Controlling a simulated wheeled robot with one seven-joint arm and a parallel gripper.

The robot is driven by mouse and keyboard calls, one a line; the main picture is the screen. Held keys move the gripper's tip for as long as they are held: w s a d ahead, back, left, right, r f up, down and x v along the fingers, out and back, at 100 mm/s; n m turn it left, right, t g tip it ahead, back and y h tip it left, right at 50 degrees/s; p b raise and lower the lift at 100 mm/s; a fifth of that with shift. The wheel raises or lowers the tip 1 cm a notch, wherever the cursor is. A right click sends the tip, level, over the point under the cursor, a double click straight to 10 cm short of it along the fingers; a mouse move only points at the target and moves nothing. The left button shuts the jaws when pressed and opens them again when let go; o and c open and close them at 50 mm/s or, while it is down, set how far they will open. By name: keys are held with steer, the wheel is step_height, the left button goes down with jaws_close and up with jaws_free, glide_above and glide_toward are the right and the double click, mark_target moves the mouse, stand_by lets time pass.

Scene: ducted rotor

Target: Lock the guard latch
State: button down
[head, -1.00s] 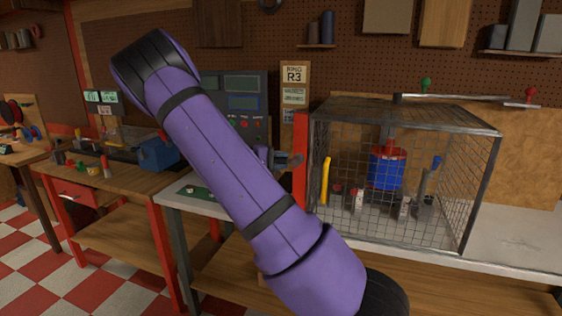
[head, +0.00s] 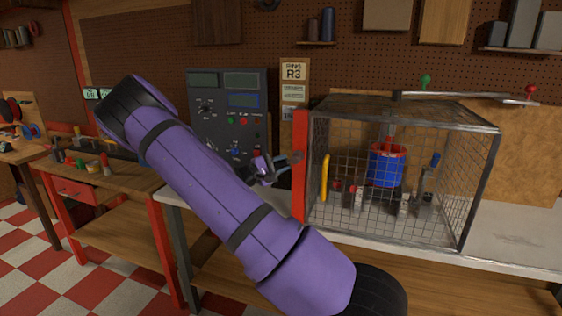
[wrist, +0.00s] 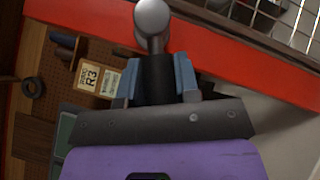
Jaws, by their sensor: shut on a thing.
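The guard is a wire-mesh cage (head: 400,215) with a red post (head: 300,170) on its left side. A dark grey latch lever (head: 294,158) shows at that post in the head view. My gripper (head: 268,168) is just left of the post, partly behind my purple arm. In the wrist view, my gripper's blue fingers (wrist: 157,80) are shut on the lever's dark handle. The lever's rounded grey end (wrist: 152,18) lies over the red post (wrist: 215,45). I cannot tell from these views whether the latch is engaged.
A blue and red drum (head: 386,166), a yellow handle (head: 325,178) and small parts stand inside the cage. A grey control panel (head: 228,105) stands behind my arm. The bench top right of the cage (head: 510,230) is clear.

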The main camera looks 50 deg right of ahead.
steer(key=n+h, duration=0.1)
steer(key=f+n+h, duration=0.1)
steer(key=n, duration=0.1)
steer(key=s+n+t+h, duration=0.1)
steer(key=shift+s+d+f+n+h, duration=0.1)
steer(key=shift+d+f+n+h, duration=0.1)
steer(key=shift+f+n+h, duration=0.15)
steer(key=shift+s+d+f+n+t+h, duration=0.1)
steer(key=shift+s+f+n+t+h, duration=0.1)
steer(key=shift+n+t+h, duration=0.6)
steer(key=shift+s+d+f+n+t+h, duration=0.2)
steer(key=shift+n+t, duration=0.25)
steer(key=shift+n, duration=0.65)
steer(key=shift+s+f+n+t+h, duration=0.1)
steer(key=shift+s+n+t+h, duration=0.15)
steer(key=shift+n+t+h, duration=0.55)
steer(key=shift+n+y, duration=0.25)
steer(key=c, duration=0.8)
jaws_free()
steer(key=shift+c, duration=0.2)
steer(key=v, duration=1.1)
steer(key=shift+d, duration=0.1)
